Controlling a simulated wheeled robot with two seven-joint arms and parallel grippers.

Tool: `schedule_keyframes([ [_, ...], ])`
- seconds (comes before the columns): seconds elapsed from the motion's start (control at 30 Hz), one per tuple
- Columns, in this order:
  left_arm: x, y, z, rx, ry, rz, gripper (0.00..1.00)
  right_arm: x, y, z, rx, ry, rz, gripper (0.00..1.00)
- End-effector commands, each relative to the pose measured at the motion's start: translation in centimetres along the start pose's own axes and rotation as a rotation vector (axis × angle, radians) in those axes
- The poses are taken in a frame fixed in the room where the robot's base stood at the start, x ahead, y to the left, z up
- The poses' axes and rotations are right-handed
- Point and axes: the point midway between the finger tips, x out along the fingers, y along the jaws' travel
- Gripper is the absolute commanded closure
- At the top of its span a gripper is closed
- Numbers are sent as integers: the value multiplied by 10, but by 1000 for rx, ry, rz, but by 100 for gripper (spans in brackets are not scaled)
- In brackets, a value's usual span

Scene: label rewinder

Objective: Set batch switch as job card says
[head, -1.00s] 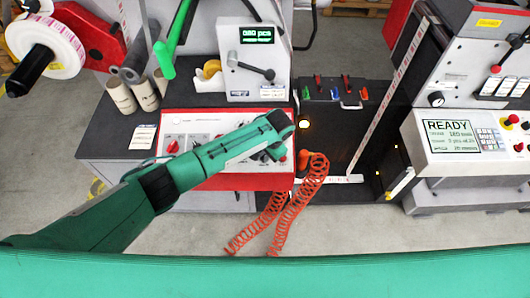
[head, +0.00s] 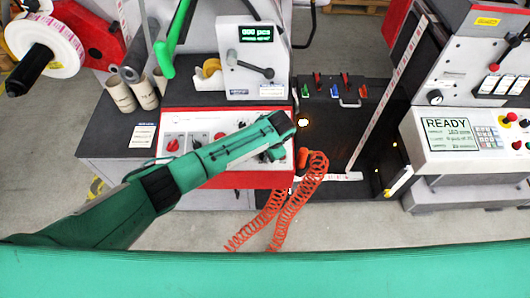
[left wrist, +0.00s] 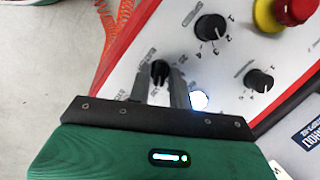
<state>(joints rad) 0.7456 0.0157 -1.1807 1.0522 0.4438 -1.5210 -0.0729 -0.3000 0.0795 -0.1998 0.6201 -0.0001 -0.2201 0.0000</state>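The control panel (head: 172,123) has a white face with a red rim. In the left wrist view it carries a black knob (left wrist: 160,72) near my fingers, a second knob (left wrist: 210,27) with numbered positions, and a third knob (left wrist: 259,80). Which one is the batch switch I cannot read. My left gripper (left wrist: 160,88) is open, its fingers on either side of the first knob with gaps showing; contact is not visible. In the head view my left gripper (head: 279,138) covers the panel's right part. A white card (head: 143,136) lies left of the panel, its text too small to read. My right gripper is out of view.
A red emergency button (left wrist: 294,8) sits on the panel's upper right. A coiled orange hose (head: 290,205) hangs at the panel's right edge. A counter box (head: 252,75) with a lever stands behind. A READY screen (head: 450,134) is at far right.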

Motion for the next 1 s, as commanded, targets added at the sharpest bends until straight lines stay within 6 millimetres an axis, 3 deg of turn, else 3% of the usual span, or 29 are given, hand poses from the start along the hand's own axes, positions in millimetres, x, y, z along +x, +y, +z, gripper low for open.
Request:
schedule_keyframes([
  [0.47,-8,1,-1,0,1,1,66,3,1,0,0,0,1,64],
  [0.67,-40,1,-2,-1,4,0,66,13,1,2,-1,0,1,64],
  [1.0,-113,1,-1,1,2,2,66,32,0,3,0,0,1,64],
])
